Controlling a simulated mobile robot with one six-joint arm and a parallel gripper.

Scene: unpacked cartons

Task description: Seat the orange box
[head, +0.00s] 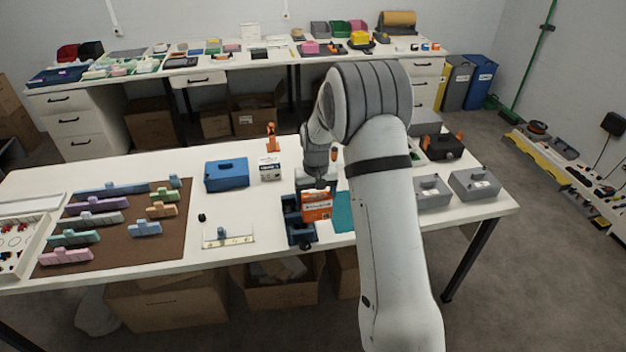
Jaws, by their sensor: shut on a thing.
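The orange box (317,206) has a white label band and shows in the head view near the front of the white table. My gripper (317,184) is above it, pointing down, and is shut on the box's upper part. The box is at the right side of a dark blue open holder (293,222), overlapping it in the picture. I cannot tell whether the box is inside the holder or just above it. The box's lower edge and the fingertips are partly hidden.
A teal mat (343,213) lies right of the box, partly behind my arm. A blue case (227,175) and a small white box (270,168) stand behind left. Grey boxes (433,192) stand at right. A brown mat (120,232) with colored blocks is at left.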

